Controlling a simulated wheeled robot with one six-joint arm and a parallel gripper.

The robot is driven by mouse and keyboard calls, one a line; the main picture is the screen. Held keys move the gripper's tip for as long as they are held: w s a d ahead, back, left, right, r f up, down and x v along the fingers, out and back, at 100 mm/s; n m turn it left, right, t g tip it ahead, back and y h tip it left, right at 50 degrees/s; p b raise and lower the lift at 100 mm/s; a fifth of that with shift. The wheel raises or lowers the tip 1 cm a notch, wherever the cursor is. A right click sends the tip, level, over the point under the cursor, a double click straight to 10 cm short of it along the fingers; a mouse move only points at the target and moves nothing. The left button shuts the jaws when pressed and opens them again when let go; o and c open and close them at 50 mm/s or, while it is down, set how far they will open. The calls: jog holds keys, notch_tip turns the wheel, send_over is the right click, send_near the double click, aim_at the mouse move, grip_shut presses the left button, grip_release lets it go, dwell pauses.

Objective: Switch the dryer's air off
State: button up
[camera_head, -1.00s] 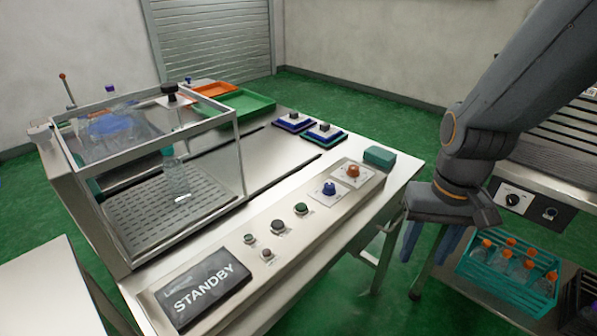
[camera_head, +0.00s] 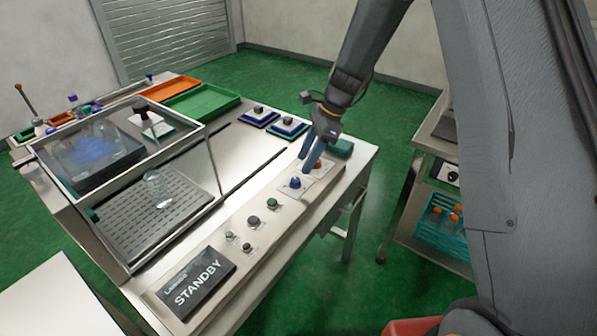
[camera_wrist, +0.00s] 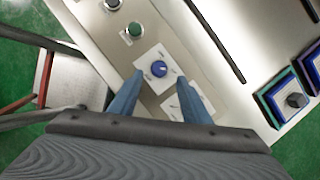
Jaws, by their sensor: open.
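A blue knob (camera_head: 295,182) on a white plate stands on the sloped control panel. In the wrist view the blue knob (camera_wrist: 160,69) lies just beyond my fingertips, roughly centred between them. An orange knob (camera_head: 318,166) on its own white plate is partly hidden behind my gripper. My gripper (camera_head: 308,163) is open and points down over the two knobs. In the wrist view its two blue fingers (camera_wrist: 158,88) are spread apart with nothing between them. I cannot read the labels that tell which knob is the dryer's air.
Several push buttons (camera_head: 254,220) and a STANDBY display (camera_head: 197,283) share the panel. A clear enclosure (camera_head: 190,190) stands at left. A green box (camera_head: 341,148) sits behind the knobs. A side cart with a teal crate (camera_head: 440,225) stands at right.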

aim_at(295, 180)
jog(key=shift+p+x, duration=1)
jog(key=shift+x, duration=2.55)
jog(key=shift+d, duration=0.1)
jog(key=c, duration=1)
jog(key=shift+c, duration=0.2)
